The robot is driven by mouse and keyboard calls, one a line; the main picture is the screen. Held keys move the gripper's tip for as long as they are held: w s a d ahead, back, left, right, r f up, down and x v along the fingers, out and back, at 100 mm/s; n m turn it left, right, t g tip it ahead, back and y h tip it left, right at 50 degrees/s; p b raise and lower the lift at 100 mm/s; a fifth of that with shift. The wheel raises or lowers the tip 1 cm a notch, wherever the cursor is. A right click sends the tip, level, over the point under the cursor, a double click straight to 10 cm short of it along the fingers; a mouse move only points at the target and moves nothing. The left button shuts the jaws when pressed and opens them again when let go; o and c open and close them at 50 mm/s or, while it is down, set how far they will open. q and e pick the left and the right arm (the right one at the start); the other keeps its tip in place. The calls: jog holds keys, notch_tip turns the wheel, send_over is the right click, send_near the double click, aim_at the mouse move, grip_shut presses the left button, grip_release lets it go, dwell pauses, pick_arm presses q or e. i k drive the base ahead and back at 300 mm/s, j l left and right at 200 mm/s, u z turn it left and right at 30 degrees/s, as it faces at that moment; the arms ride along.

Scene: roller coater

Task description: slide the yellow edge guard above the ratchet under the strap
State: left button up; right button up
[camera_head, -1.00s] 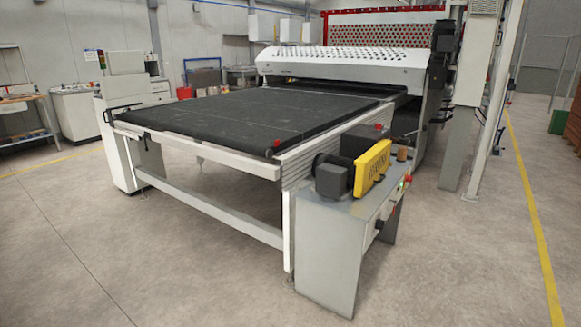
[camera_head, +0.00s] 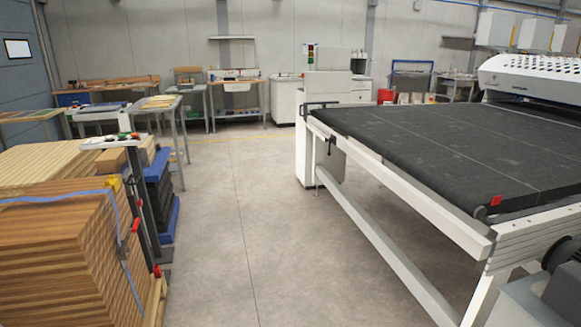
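A small yellow piece, which looks like the edge guard (camera_head: 113,183), sits at the top corner of the wooden board stack (camera_head: 60,255) at the left. A blue strap (camera_head: 45,195) runs across the top of the stack and down its side face near this piece. Whether the yellow piece lies under or beside the strap is too small to tell. A dark and red fitting on the strap down the side, possibly the ratchet (camera_head: 121,243), is too small to make out clearly. Neither of my grippers is in view.
Upright bar clamps with red parts (camera_head: 136,226) stand close beside the stack. Blue and black stacked items (camera_head: 160,195) lie behind. The roller coater's conveyor (camera_head: 430,150) fills the right. A wide strip of bare floor (camera_head: 235,240) lies between.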

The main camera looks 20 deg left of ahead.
aim_at(111, 180)
jog(key=i+j+u, duration=0.15)
jog(key=i+u, duration=0.3)
jog(key=i, duration=0.4)
jog(key=i+l+u, duration=0.2)
jog(key=i+u, duration=0.25)
jog(key=i, duration=0.4)
jog(key=i+u, duration=0.25)
jog(key=i, duration=0.3)
jog(key=i+u, duration=0.25)
jog(key=i, duration=0.35)
